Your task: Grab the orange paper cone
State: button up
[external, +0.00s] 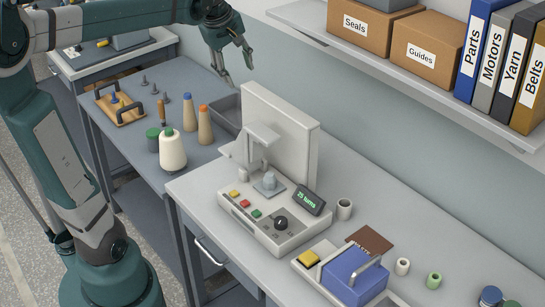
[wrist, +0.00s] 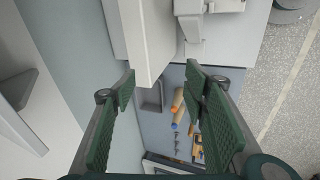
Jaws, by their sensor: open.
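Two tan paper cones stand upright on the left workbench in the external view. The orange paper cone (external: 205,126), with an orange tip, is right of and nearer than the blue-tipped cone (external: 188,113). My gripper (external: 238,74) is high up behind and right of them, open and empty, its fingers pointing down. In the wrist view the cones show small and far below, the orange one (wrist: 177,100) beside the blue-tipped one (wrist: 180,115). They lie beyond and between the spread fingers of my gripper (wrist: 161,82), nearer the right finger.
A grey bin (external: 228,113) sits right behind the cones. A cream thread cone (external: 173,151) and a green spool (external: 153,139) stand in front. A winding machine (external: 290,125) with a tall back panel rises at right. A wooden tray (external: 119,105) is at left.

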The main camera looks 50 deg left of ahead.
jog(key=w+a+f+n, duration=0.1)
jog(key=w+a+n, duration=0.15)
jog(key=a, duration=0.35)
jog(key=w+a+f+n+g+p, duration=0.1)
jog(key=w+a+n, duration=0.1)
jog(key=a+n, duration=0.3)
jog(key=w+a+f+n, duration=0.1)
jog(key=w+a+n, duration=0.1)
jog(key=a, duration=0.5)
jog(key=n+g+h, duration=0.1)
jog(key=n, duration=0.6)
send_over(206, 119)
jog(key=a, duration=0.2)
notch_tip(206, 119, down, 28)
jog(key=shift+f+p, duration=0.25)
jog(key=shift+p, duration=0.2)
jog(key=shift+w+f, duration=0.2)
jog(key=shift+f, duration=1.1)
jog(key=shift+f, duration=0.1)
jog(key=shift+w+f, duration=0.15)
jog(key=shift+f, duration=1.1)
jog(key=shift+w+f, duration=0.15)
jog(key=shift+f, duration=1.1)
